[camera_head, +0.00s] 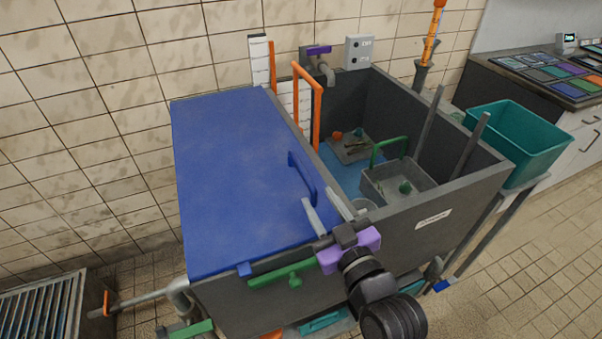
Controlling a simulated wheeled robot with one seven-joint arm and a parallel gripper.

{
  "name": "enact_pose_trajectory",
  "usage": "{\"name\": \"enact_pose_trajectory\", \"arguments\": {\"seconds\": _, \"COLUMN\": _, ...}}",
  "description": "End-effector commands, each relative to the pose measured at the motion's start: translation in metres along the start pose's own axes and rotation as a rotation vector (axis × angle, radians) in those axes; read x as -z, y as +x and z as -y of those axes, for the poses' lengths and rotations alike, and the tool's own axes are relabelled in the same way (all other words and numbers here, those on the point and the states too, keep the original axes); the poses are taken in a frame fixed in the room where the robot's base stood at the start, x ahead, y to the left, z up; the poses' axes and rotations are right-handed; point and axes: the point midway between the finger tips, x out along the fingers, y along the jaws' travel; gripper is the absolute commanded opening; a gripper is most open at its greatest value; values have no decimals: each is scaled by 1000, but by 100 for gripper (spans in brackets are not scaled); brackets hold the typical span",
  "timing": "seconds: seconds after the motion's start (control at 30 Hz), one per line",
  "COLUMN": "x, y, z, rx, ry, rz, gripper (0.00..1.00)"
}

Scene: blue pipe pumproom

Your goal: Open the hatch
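The hatch is a flat blue lid (235,170) lying shut over the left part of a dark grey tank. A blue bar handle (302,178) stands along its right edge. My gripper (319,198), with a purple body and two light grey fingers, reaches in from the front right. Its fingers are spread apart and look empty. The fingertips are close to the near end of the handle; I cannot tell whether they touch it.
The tank's open right part (345,170) holds water and a grey basket (395,183) with a green handle. An orange bar (317,105) rises beside the lid's right edge. A teal bin (515,140) stands to the right. Tiled wall lies behind.

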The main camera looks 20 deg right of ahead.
Motion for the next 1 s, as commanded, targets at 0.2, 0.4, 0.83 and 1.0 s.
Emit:
{"name": "enact_pose_trajectory", "arguments": {"seconds": 0.2, "x": 2, "y": 20, "z": -1, "rx": 0, "ry": -2, "rz": -2, "gripper": 36}}
{"name": "enact_pose_trajectory", "arguments": {"seconds": 0.4, "x": 3, "y": 52, "z": -1, "rx": 0, "ry": -2, "rz": -2, "gripper": 36}}
{"name": "enact_pose_trajectory", "arguments": {"seconds": 0.83, "x": 1, "y": 79, "z": 0, "rx": 1, "ry": -2, "rz": 0, "gripper": 36}}
{"name": "enact_pose_trajectory", "arguments": {"seconds": 1.0, "x": 1, "y": 79, "z": 0, "rx": 1, "ry": -1, "rz": -1, "gripper": 32}}
